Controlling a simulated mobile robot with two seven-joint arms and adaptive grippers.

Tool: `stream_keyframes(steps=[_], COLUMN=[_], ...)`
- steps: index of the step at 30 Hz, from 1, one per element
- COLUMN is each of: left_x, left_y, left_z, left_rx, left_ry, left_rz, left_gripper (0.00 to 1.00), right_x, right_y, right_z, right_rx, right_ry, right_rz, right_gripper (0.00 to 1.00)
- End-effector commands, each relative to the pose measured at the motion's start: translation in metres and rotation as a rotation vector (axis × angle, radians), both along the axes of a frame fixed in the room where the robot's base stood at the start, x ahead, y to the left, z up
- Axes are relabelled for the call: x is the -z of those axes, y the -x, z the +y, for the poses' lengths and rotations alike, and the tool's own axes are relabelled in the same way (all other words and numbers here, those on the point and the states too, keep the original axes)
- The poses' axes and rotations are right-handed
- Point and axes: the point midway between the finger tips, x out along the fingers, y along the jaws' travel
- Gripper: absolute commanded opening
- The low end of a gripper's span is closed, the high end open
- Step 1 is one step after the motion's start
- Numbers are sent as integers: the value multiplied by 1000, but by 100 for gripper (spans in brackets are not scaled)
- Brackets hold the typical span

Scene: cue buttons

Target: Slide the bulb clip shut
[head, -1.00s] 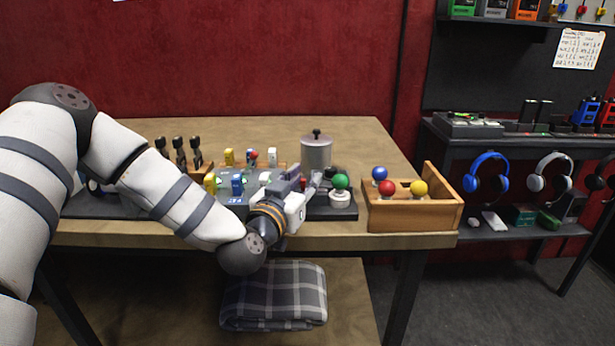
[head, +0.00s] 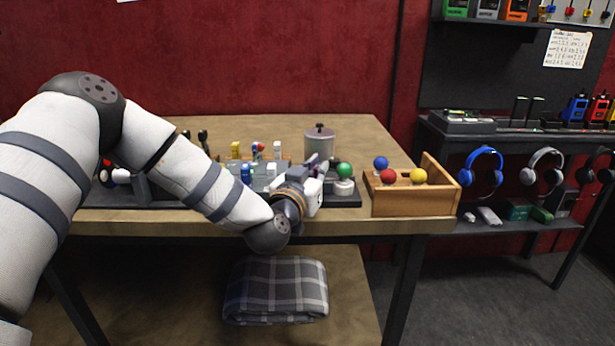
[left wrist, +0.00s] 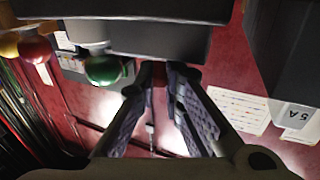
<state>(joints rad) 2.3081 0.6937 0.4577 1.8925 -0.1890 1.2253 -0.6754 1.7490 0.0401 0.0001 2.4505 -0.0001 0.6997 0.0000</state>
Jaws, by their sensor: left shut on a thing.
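My left gripper (head: 322,169) is over the right part of the dark board on the table, just left of a green ball (head: 344,170) on a white round base. In the left wrist view, its two purple-grey fingers (left wrist: 160,75) meet at the lower edge of a dark block (left wrist: 160,42), which looks to be part of the bulb clip. The gripper is shut there; what lies between the fingertips is mostly hidden. The green ball also shows beside the fingers in the left wrist view (left wrist: 105,69). My right gripper is not in view.
A lidded metal pot (head: 320,143) stands behind the gripper. A wooden box (head: 412,203) with blue, red and yellow balls is to the right. Several coloured blocks (head: 246,172) stand left of the gripper. A folded plaid cloth (head: 275,291) lies on the lower shelf.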

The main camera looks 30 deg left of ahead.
Motion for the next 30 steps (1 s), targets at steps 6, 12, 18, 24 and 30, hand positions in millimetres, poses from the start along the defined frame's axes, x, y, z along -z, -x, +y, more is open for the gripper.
stream_keyframes(steps=[6, 12, 18, 24, 30], left_x=[2, 2, 1, 1, 1], left_y=[0, 0, 0, 13, 66], left_z=[-3, -4, -3, -5, -14], left_rx=[8, 9, 7, 8, 10], left_ry=[2, 2, 2, 3, 3], left_rz=[8, 8, 6, 7, 9], left_gripper=[0, 30, 30, 30, 30], right_x=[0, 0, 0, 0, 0], right_y=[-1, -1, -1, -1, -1], right_z=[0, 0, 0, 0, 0], right_rx=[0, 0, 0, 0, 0], right_ry=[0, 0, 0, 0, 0], right_rz=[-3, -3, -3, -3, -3], right_gripper=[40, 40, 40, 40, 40])
